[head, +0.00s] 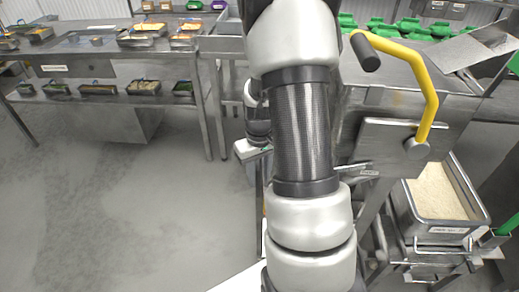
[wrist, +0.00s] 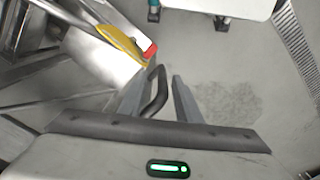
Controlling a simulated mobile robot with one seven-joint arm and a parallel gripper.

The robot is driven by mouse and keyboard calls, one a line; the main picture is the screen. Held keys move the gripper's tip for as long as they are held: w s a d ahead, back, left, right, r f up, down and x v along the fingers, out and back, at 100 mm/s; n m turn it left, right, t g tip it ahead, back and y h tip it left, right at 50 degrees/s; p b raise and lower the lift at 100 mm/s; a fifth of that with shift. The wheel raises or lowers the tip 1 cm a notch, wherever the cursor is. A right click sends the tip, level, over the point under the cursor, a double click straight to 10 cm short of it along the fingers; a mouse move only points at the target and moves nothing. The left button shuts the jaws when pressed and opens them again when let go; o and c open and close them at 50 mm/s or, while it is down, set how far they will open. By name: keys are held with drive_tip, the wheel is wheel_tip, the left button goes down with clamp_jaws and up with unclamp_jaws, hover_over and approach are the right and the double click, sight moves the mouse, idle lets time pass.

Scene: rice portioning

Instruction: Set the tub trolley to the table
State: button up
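The tub trolley (head: 410,265) stands at the lower right of the head view, a metal frame partly cut off by the picture edge. It carries a steel tub (head: 438,231) filled with pale rice (head: 435,192). My arm hides the gripper's fingers in the head view.
Steel shelving (head: 100,72) with several small food trays stands at the left. Several green containers (head: 400,28) are at the back right. The grey floor (head: 130,215) at the left is open. A yellow piece with a red tip (wrist: 150,50) is near my fingers in the wrist view.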

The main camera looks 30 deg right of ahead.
wheel_tip(320, 180, up, 15)
drive_tip(key=p, duration=0.1)
drive_tip(key=shift+f+p, duration=0.15)
drive_tip(key=shift+p, duration=0.25)
